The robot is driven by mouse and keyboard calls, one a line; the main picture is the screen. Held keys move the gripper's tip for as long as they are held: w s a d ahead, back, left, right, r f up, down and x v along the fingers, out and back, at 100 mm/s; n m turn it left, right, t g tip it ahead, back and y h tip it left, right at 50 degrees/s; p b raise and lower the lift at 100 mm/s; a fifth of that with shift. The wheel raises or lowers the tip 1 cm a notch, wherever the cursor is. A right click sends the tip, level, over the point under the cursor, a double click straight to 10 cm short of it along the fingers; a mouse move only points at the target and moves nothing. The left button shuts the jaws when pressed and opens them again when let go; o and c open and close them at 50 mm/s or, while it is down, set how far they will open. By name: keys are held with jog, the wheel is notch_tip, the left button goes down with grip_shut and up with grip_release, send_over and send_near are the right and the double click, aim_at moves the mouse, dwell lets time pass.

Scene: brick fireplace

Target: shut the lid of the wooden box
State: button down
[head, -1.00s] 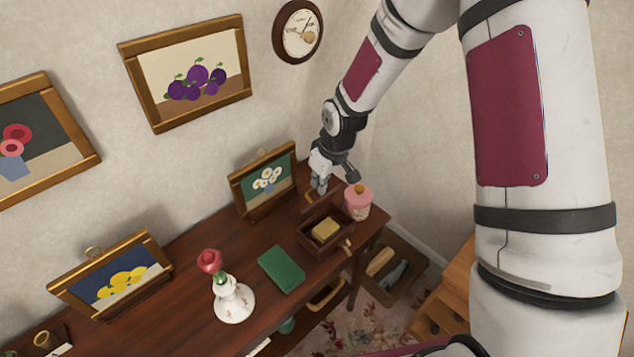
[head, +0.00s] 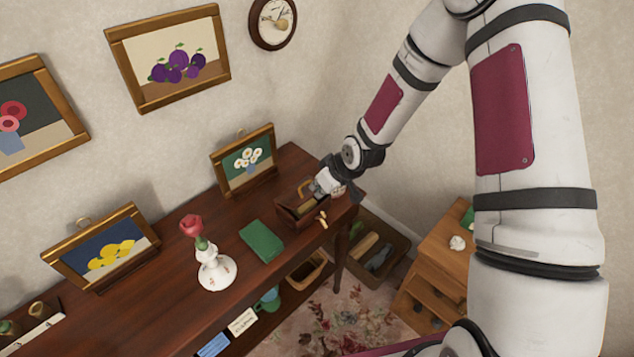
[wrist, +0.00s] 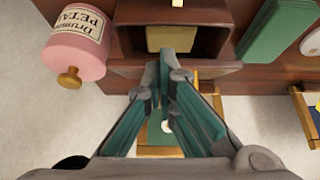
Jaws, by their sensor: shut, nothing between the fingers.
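The dark wooden box (head: 289,213) stands on the table's right part. It also shows in the wrist view (wrist: 232,45), open, with a tan-yellow block (wrist: 172,39) inside. Its lid (wrist: 215,77) stands raised on the box's wall side, seen nearly edge-on; its exact angle is unclear. My gripper (head: 319,188) is at the lid side of the box, partly covering box and lid in the head view. In the wrist view my gripper (wrist: 165,58) has its fingertips together, empty, and overlapping the lid's top edge. Whether they touch it cannot be told.
A pink jar (wrist: 75,42) stands close beside the box. A green book (head: 261,241), a white vase with a red rose (head: 215,270) and a framed flower picture (head: 245,164) stand nearby on the table (head: 160,318). The wall is close behind.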

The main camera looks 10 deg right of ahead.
jog(key=shift+s+d+f, duration=0.2)
jog(key=shift+s+f, duration=0.1)
jog(key=shift+f, duration=0.4)
jog(key=shift+s+d+f, duration=0.15)
jog(key=shift+s+f, duration=0.15)
jog(key=shift+f, duration=0.4)
jog(key=shift+s+d+f, duration=0.1)
jog(key=shift+f, duration=0.05)
